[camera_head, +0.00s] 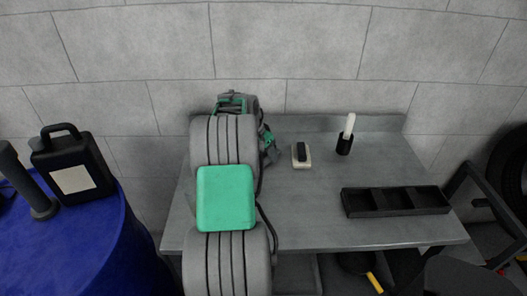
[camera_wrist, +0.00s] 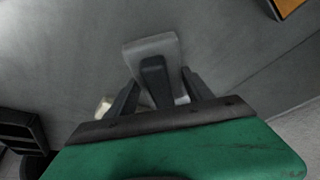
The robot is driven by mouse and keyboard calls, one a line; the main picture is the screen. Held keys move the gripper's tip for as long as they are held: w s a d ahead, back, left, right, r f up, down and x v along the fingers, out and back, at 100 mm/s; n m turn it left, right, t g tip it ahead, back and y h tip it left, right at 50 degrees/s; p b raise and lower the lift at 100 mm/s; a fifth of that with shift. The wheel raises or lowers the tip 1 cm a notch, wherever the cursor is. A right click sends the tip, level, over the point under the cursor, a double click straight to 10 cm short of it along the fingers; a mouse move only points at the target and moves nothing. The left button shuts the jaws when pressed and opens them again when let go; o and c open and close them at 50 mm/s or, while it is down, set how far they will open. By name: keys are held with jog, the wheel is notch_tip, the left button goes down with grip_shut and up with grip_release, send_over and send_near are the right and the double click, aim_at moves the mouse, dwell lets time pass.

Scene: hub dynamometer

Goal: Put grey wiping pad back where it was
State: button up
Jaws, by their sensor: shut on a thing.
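The grey wiping pad (camera_wrist: 146,47) shows in the wrist view as a pale grey block with a black grip on top. My gripper (camera_wrist: 160,84) is shut on its black grip, one dark finger on each side. In the head view my arm reaches over the left part of the grey table, and the held pad is hidden behind my arm. I cannot tell whether the pad touches the table. A cream pad with a black grip (camera_head: 301,157) lies on the table just right of my gripper; a cream patch (camera_wrist: 103,106) shows beside the left finger in the wrist view.
The grey table (camera_head: 310,215) has clear room in its middle. A black cup with a white-handled tool (camera_head: 345,145) stands near the back. A black compartment tray (camera_head: 395,202) lies at the right front. A blue drum (camera_head: 75,255) with a black jug (camera_head: 73,165) stands left.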

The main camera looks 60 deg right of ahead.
jog(key=o, duration=1.3)
jog(key=shift+f, duration=0.1)
